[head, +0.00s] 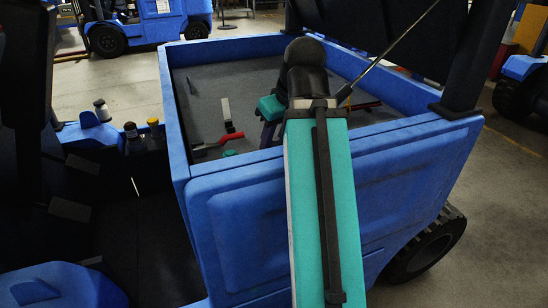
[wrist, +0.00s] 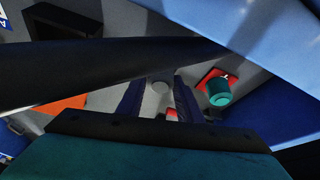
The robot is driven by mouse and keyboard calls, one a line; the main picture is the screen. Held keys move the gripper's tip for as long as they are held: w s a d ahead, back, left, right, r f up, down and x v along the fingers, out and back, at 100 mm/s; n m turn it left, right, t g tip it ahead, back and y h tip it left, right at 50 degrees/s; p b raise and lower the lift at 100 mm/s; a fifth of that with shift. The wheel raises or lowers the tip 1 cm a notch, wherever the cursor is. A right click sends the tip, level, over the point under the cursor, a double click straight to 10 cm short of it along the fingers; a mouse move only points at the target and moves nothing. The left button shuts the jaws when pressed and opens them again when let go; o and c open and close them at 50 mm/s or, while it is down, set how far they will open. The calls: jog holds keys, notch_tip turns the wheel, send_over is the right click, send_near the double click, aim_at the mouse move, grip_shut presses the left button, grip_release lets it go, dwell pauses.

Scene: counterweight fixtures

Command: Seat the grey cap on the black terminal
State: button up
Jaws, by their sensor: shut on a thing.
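My gripper (wrist: 160,92) has its two dark blue fingers closed around a small round grey piece, which looks like the grey cap (wrist: 160,87). In the head view my gripper (head: 268,138) is low inside the blue bay, left of my arm's end. The cap cannot be made out there. I cannot pick out the black terminal with certainty in either view; my arm and gripper cover part of the bay. A teal cap (wrist: 219,93) sits on a red base to the right of the fingers in the wrist view, apart from them.
The blue bay wall (head: 330,180) runs close beneath my arm. Inside, a red bar (head: 218,143) and an upright pale piece (head: 226,108) stand left of my gripper. Bottles (head: 103,110) stand outside at left.

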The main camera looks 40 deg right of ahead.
jog(key=shift+f+b, duration=0.5)
jog(key=shift+f, duration=0.05)
jog(key=o, duration=0.8)
jog(key=shift+c, duration=0.2)
jog(key=shift+r, duration=0.1)
